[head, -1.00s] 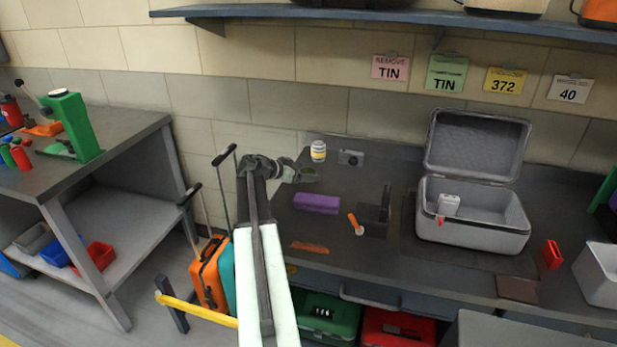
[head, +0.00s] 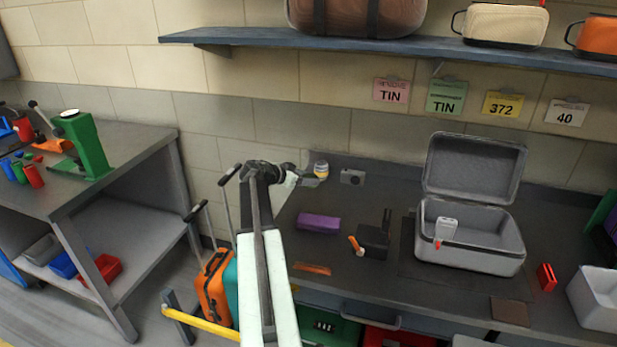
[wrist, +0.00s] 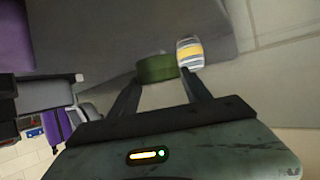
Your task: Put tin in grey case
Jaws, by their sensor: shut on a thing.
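A short olive-green tin (wrist: 157,68) is between the fingertips of my gripper (wrist: 160,88) in the wrist view. My gripper is shut on it. In the head view my gripper (head: 308,181) is at the back left of the bench, and the tin is small and hard to make out. The grey case (head: 432,245) stands on the bench to the right with its lid (head: 475,168) up. A white item (head: 446,229) with a red tip is inside it, at the left.
A white jar with a yellow band (head: 321,170) stands close beside my gripper, near a camera (head: 352,177). A purple block (head: 318,223) and a black stand (head: 374,240) with an orange-handled tool lie between my gripper and the case. A shelf (head: 400,46) hangs above.

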